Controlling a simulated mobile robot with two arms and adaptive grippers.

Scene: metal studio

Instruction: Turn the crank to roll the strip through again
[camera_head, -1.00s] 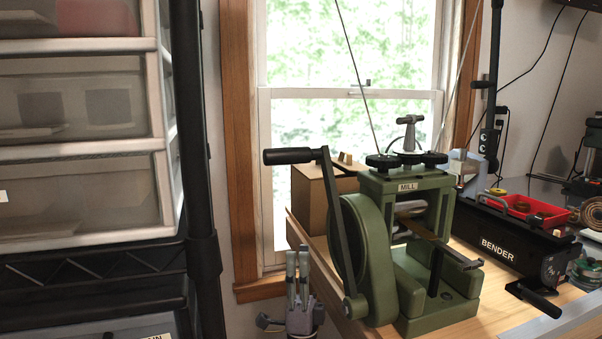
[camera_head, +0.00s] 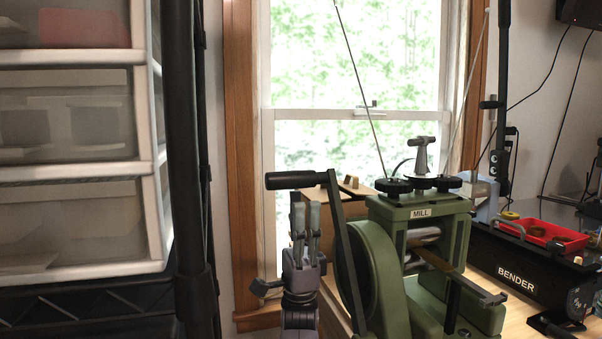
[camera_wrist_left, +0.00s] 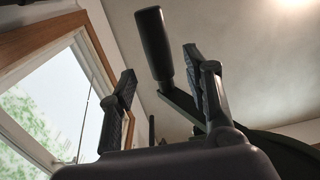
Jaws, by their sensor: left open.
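The green rolling mill (camera_head: 424,212), labelled MILL, stands on the bench. Its crank arm (camera_head: 345,250) points up, and the black crank handle (camera_head: 296,180) sticks out to the left at the top. A strip (camera_head: 440,262) lies in the rolls and extends out to the right. My left gripper (camera_head: 306,208) points up just below the handle and looks apart from it. In the left wrist view the handle (camera_wrist_left: 154,45) shows beyond and between the two spread fingertips (camera_wrist_left: 160,75), with nothing held. My right gripper is not in view.
A black bender (camera_head: 508,272) and a red tray (camera_head: 545,235) stand right of the mill. A cardboard box (camera_head: 352,205) is behind the crank. A drawer rack (camera_head: 85,170) with a black post (camera_head: 188,150) fills the left, and a window (camera_head: 350,60) is behind.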

